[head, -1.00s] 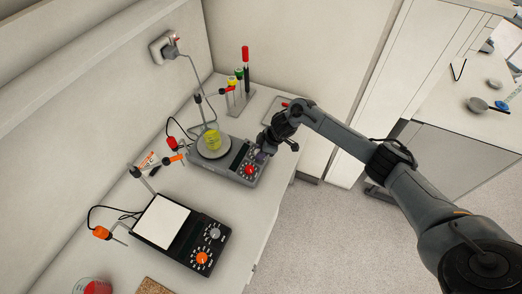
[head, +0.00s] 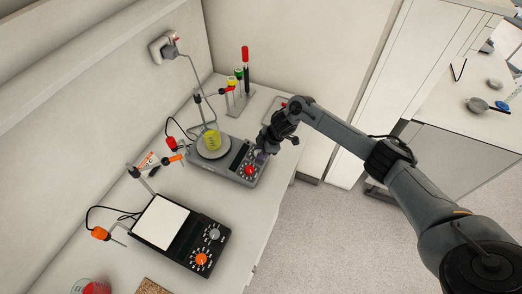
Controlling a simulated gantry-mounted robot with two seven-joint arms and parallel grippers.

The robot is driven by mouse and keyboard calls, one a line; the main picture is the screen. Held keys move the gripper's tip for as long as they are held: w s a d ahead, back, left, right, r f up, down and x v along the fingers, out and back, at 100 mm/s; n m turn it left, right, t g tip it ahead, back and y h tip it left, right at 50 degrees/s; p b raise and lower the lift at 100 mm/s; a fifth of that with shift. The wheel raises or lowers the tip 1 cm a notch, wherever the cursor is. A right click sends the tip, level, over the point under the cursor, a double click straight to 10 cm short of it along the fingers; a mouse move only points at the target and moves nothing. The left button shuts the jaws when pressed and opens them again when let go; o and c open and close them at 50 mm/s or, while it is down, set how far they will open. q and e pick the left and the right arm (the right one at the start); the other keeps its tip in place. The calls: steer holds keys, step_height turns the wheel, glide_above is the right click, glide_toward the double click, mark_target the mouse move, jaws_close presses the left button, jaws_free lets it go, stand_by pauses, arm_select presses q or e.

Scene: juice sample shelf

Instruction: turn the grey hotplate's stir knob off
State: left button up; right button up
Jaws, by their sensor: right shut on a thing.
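The grey hotplate (head: 229,173) stands on the bench with a round plate carrying a yellow-green vessel (head: 212,140). Its front panel has a red knob (head: 249,169), in plain view. A second, greyish knob (head: 260,157) sits on the panel's far right corner, mostly hidden by my right gripper. My right gripper (head: 262,151) comes down over this corner from the right and is shut on that knob. Whether the knob is the stir knob cannot be read from its marking. My left gripper is not in view.
A black hotplate (head: 178,240) with a white top, a grey knob and an orange knob stands nearer. Clamp stands with cables rise behind both hotplates. A rack (head: 238,101) with coloured-topped items stands at the back. Open floor lies right of the bench.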

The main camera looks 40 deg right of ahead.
steer(key=o, duration=1)
steer(key=shift+o, duration=0.2)
steer(key=shift+s+d+r, duration=0.15)
steer(key=shift+s+r, duration=0.05)
steer(key=shift+r, duration=0.35)
steer(key=v, duration=0.9)
steer(key=shift+r, duration=0.25)
steer(key=shift+s+d, duration=0.1)
steer(key=shift+s, duration=0.05)
